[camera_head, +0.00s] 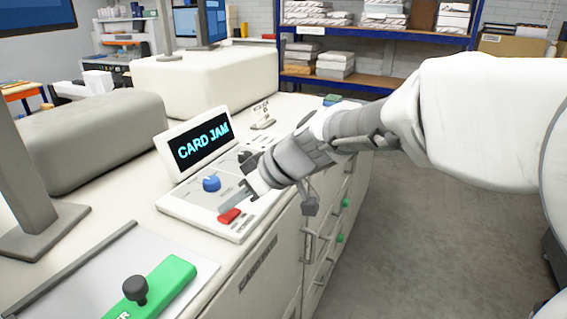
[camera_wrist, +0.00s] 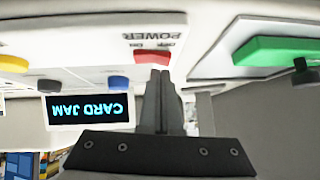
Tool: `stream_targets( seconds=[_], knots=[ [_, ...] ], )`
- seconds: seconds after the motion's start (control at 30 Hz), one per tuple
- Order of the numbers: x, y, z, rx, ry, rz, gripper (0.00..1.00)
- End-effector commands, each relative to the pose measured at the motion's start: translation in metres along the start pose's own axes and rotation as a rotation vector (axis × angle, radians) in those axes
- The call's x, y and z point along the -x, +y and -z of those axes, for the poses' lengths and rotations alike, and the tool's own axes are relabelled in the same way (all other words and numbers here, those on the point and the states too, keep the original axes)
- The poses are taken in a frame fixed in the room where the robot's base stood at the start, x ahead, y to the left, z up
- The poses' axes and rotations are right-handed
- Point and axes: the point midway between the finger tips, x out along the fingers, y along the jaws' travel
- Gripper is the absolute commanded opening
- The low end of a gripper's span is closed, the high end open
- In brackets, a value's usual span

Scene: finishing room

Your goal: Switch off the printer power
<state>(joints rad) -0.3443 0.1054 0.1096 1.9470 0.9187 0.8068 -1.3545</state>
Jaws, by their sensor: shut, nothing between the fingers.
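The printer's control panel (camera_head: 192,205) slopes on the long white cabinet, with a lit display (camera_head: 202,143) reading "CARD JAM". A red power switch (camera_head: 230,215) sits at the panel's near corner. The upside-down wrist view shows the red switch (camera_wrist: 152,57) beside the labels "POWER", "ON" and "OFF". My gripper (camera_head: 248,192) is shut and empty over the panel. In the wrist view its fingertips (camera_wrist: 160,76) are right at the switch and cover part of it. I cannot tell whether they touch it or which way it is set.
A blue knob (camera_head: 211,183) and a dark knob (camera_head: 245,157) stand on the panel close to my gripper. A green block with a black knob (camera_head: 160,287) is at the near left. Open floor (camera_head: 430,240) lies right of the cabinet.

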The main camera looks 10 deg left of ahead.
Motion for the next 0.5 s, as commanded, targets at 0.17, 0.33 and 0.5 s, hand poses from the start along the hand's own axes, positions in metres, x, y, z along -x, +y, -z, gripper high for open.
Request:
stream_targets(
  seconds=[0.17,0.33,0.5],
  knots=[
    [-0.0022,-0.0001,-0.0022,0.0,0.0,0.0,0.0],
    [-0.002,-0.0001,-0.0021,0.0,0.0,0.0,0.0],
    [-0.0048,-0.0003,-0.0049,0.01,0.0,-0.008,0.0]
  ],
)
